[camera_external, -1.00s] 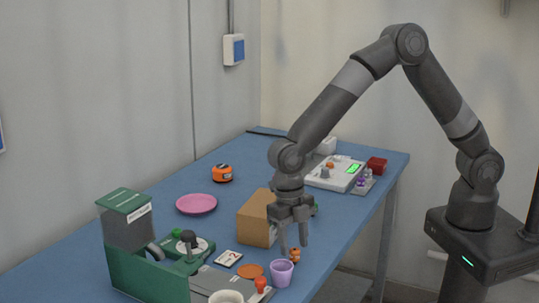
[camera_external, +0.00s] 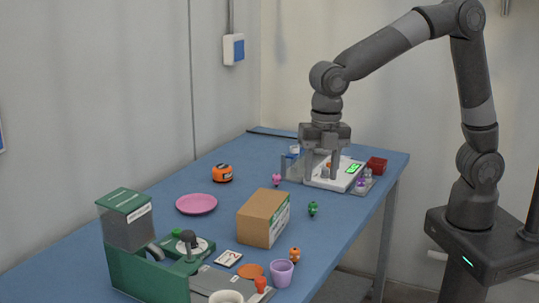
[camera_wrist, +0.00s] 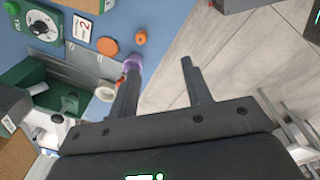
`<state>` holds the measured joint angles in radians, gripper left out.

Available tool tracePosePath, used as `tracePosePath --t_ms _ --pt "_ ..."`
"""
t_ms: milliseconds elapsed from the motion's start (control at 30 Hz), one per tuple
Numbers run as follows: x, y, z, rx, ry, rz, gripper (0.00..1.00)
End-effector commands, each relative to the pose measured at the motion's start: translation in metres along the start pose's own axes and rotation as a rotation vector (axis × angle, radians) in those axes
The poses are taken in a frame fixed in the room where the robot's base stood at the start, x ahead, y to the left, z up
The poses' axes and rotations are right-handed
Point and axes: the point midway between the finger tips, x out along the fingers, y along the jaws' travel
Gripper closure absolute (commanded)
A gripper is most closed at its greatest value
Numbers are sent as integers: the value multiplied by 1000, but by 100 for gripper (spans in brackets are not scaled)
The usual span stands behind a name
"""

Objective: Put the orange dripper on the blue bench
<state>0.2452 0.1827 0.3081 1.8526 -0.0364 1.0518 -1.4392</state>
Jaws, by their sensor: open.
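The small orange dripper (camera_external: 295,255) stands on the blue bench (camera_external: 222,258), near its front edge, behind the purple cup and apart from my gripper. It also shows in the wrist view (camera_wrist: 141,38), beyond my fingertips. My gripper (camera_external: 321,177) is open, with nothing visible between its fingers. In the external view it hangs in front of the white scale, covering part of it; its exact height is unclear. In the wrist view, the gap between the fingers (camera_wrist: 158,68) shows grey floor.
A purple cup (camera_external: 282,273), orange disc (camera_external: 251,270) and cardboard box (camera_external: 262,218) are near the dripper. A green dripper-like piece (camera_external: 313,209) and a pink one (camera_external: 276,180) stand farther back. The green machine (camera_external: 148,270) fills the near end. A pink plate (camera_external: 197,204) lies left.

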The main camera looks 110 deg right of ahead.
Motion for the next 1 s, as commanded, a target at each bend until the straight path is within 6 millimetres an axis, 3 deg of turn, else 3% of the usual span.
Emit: tracePosePath --t_ms 200,500,800,1000 --pt "-46 -62 4 346 -29 113 55" --pt "-80 -149 15 840 47 262 55" --pt "-83 -228 28 1293 226 342 55" --pt "-78 -252 32 1452 310 348 55"
